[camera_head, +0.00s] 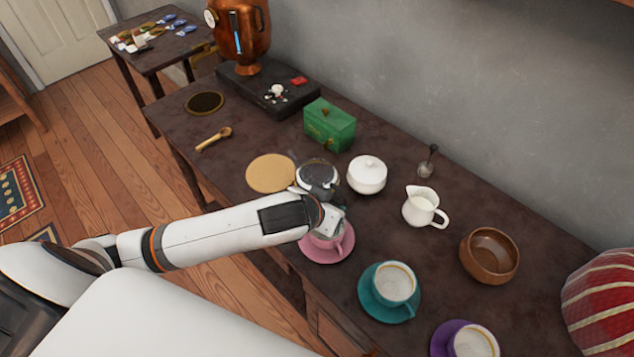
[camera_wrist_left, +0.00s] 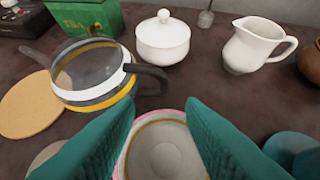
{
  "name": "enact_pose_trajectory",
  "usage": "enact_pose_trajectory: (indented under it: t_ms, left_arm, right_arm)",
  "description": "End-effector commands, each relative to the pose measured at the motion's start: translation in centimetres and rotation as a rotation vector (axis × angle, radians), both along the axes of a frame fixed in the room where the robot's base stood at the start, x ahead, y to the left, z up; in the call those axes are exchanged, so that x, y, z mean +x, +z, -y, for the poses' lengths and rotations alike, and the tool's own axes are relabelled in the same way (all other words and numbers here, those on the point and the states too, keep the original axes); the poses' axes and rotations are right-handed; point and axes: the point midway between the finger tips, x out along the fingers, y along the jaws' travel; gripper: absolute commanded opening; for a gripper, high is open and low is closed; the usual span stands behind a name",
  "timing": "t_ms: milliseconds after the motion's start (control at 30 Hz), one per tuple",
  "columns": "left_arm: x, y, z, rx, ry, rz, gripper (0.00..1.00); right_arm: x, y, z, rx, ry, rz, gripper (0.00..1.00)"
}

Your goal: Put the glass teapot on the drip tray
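The glass teapot (camera_head: 317,173) stands on the table right of a round cork mat. In the left wrist view the teapot (camera_wrist_left: 92,72) has a pale rim band, a yellow band low down, its spout to the left and its dark handle to the right. A round dark disc with a brass rim (camera_head: 204,103), which looks like the drip tray, lies at the table's far left. My left gripper (camera_head: 333,216) is near the teapot's handle side, above a pink cup. In the left wrist view its teal fingers (camera_wrist_left: 159,118) are apart with nothing gripped; the handle is beyond them. My right gripper is not in view.
The pink cup (camera_wrist_left: 166,150) is below my fingers. The cork mat (camera_head: 270,173), white sugar bowl (camera_head: 366,176), green box (camera_head: 330,125) and white creamer (camera_head: 423,207) are around the teapot.

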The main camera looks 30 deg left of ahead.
Motion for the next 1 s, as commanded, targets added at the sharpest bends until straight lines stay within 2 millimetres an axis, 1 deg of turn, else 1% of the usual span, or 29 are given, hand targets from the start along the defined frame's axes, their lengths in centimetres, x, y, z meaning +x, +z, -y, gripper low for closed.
enact_pose_trajectory:
  t_ms: [33,267,500,633,833,867,1000]
  left_arm:
    - [0.4,-0.4,0.1,0.0,0.0,0.0,0.36]
    - [1.7,-1.5,0.4,0.001,0.0,0.002,0.36]
    - [4.2,-3.8,1.1,0.002,-0.001,0.002,0.36]
    - [4.7,-4.3,1.2,0.001,-0.003,0.003,0.36]
    - [4.8,-4.4,1.2,0.0,-0.002,0.003,0.36]
    - [4.8,-4.4,1.2,0.0,-0.002,0.003,0.35]
    - [4.8,-4.4,1.2,0.001,-0.001,0.002,0.12]
  right_arm:
    - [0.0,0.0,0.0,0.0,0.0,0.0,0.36]
    - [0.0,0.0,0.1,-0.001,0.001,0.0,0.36]
    - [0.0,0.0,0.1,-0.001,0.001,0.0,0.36]
    - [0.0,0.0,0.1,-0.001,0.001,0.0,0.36]
    - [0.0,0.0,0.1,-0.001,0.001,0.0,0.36]
    - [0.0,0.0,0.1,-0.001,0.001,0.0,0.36]
    - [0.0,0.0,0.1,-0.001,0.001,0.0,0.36]
